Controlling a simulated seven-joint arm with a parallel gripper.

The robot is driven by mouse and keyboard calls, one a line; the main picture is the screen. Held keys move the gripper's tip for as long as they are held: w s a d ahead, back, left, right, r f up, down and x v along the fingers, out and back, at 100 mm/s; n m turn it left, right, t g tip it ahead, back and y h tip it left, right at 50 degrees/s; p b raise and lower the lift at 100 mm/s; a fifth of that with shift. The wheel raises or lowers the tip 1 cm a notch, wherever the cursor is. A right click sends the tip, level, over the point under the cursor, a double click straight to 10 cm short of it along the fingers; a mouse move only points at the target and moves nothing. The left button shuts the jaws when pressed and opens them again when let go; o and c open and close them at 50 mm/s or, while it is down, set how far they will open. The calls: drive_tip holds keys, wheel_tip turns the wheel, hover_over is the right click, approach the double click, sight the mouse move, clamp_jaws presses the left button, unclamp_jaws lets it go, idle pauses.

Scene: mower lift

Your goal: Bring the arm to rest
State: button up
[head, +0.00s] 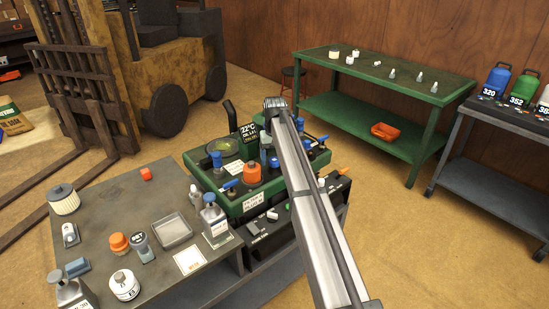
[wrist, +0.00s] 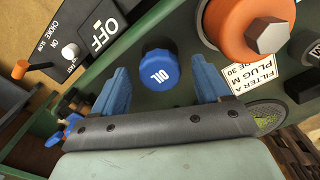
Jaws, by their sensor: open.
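My gripper (wrist: 162,80) is open in the wrist view, its two blue fingers apart with nothing held. A blue cap marked OIL (wrist: 159,70) appears between the fingers, and I see a gap on each side of it. How far it is below the fingertips is hard to tell. In the head view my arm (head: 305,190) reaches over the green machine (head: 240,205) from the lower right. I cannot make out the fingers clearly there.
An orange plug (wrist: 245,28) and a choke panel marked OFF (wrist: 97,35) flank the cap. A grey bench (head: 120,215) with bottles, a tray and a filter stands at left. A green table (head: 345,115) and a grey cart (head: 490,165) stand behind right, a forklift (head: 150,60) behind left.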

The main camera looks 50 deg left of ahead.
drive_tip(key=m, duration=0.7)
drive_tip(key=shift+m, duration=0.4)
drive_tip(key=m, duration=0.3)
drive_tip(key=shift+m, duration=0.3)
drive_tip(key=m, duration=0.4)
drive_tip(key=c, duration=1.2)
drive_tip(key=shift+o, duration=0.2)
